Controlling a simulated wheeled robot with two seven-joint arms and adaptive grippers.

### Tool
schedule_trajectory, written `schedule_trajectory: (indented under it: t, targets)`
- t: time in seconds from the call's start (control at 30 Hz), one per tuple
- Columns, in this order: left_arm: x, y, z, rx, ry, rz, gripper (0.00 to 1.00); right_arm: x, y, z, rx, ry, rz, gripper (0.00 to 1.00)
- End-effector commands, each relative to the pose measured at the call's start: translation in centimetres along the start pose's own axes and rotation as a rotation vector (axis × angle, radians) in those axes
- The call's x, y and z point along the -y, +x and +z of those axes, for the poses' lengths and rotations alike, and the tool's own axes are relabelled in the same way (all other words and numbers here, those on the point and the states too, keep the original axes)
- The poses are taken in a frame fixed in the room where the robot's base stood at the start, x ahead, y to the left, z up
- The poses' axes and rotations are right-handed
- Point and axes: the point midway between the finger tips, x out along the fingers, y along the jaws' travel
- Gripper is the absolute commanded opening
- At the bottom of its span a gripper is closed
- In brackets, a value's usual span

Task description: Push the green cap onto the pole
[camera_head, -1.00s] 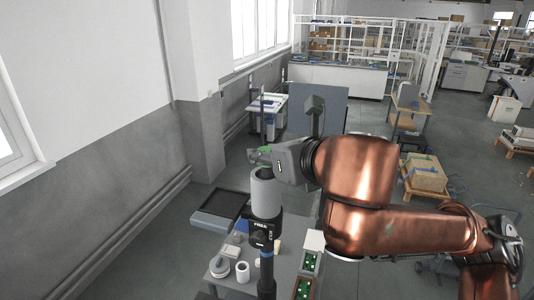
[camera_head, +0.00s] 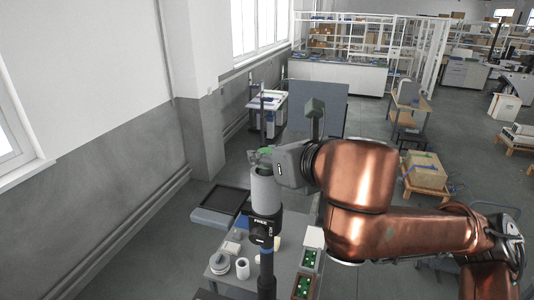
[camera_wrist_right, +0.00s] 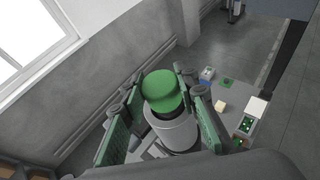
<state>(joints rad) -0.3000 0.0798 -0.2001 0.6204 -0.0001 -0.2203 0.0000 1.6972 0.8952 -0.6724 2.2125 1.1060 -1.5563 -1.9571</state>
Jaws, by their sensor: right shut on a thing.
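The pole (camera_head: 266,252) stands upright, with a dark collar and a light grey tube (camera_head: 263,192) at its top. My right gripper (camera_head: 264,156) reaches in from the right at the tube's top. In the wrist view, the green cap (camera_wrist_right: 161,88) sits between the two green-padded fingers of the right gripper (camera_wrist_right: 163,108). The fingers are shut on it. The cap is over the grey tube (camera_wrist_right: 177,131), and part of the tube's dark opening shows below it. I cannot tell whether the cap touches the rim. In the head view the cap is mostly hidden. My left gripper is not in view.
A grey table (camera_head: 286,262) below the pole bears white round parts (camera_head: 242,268) and boxes with green pieces (camera_head: 303,286). A black tray (camera_head: 220,202) lies to the left. A wall with a pipe runs along the left. The floor at right is partly clear.

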Motion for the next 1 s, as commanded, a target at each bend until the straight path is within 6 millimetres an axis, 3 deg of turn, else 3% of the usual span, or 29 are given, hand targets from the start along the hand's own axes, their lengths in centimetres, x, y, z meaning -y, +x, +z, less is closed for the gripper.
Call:
schedule_trajectory:
  t: [1.0]
  targets:
    - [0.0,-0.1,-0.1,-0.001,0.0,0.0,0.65,0.1,0.6,-1.1,0.0,0.0,0.0,0.12]
